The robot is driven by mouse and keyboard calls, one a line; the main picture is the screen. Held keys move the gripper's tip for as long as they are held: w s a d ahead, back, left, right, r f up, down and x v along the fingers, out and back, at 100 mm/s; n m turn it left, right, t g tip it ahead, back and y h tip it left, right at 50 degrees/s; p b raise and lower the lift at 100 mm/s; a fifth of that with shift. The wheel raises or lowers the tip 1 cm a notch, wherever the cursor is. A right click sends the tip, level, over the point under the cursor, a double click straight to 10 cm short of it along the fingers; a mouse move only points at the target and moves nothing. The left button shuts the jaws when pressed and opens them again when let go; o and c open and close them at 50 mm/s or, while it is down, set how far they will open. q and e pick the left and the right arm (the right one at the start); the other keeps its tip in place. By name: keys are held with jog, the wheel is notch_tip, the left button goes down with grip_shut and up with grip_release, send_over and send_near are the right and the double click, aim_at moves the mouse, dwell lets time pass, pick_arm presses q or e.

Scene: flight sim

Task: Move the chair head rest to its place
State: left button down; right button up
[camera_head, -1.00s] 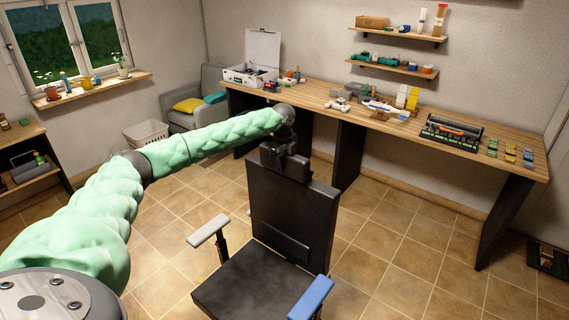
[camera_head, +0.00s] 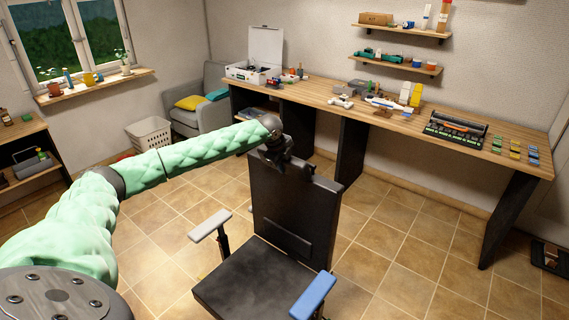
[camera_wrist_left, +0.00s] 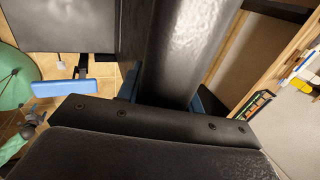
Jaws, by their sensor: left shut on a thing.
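The black head rest (camera_wrist_left: 190,45) fills the upper middle of the left wrist view as a dark, smooth piece. My left gripper (camera_wrist_left: 168,98) is shut on it, with its blue finger pads on either side. In the head view my left gripper (camera_head: 284,158) is at the top edge of the black chair's backrest (camera_head: 290,222). There the head rest is hard to tell apart from the dark gripper, and I cannot tell whether it touches the backrest. My right gripper is not in view.
The chair has a grey armrest (camera_head: 209,225) and a blue armrest (camera_head: 313,296). Tiled floor (camera_head: 385,235) lies clear to the right of the chair. A white basket (camera_head: 149,134) stands at the back left.

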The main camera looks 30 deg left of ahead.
pick_arm(q)
jog(key=shift+s+d+f, duration=0.15)
jog(key=shift+s+f, duration=0.2)
jog(key=shift+f, duration=0.45)
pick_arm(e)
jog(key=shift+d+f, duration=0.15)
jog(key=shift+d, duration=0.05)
pick_arm(q)
jog(key=c, duration=1.2)
grip_release()
jog(key=shift+r, duration=0.1)
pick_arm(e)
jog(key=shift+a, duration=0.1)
pick_arm(q)
jog(key=shift+w+r, duration=0.1)
jog(key=shift+r, duration=0.05)
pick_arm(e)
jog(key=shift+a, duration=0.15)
pick_arm(q)
jog(key=shift+r, duration=0.15)
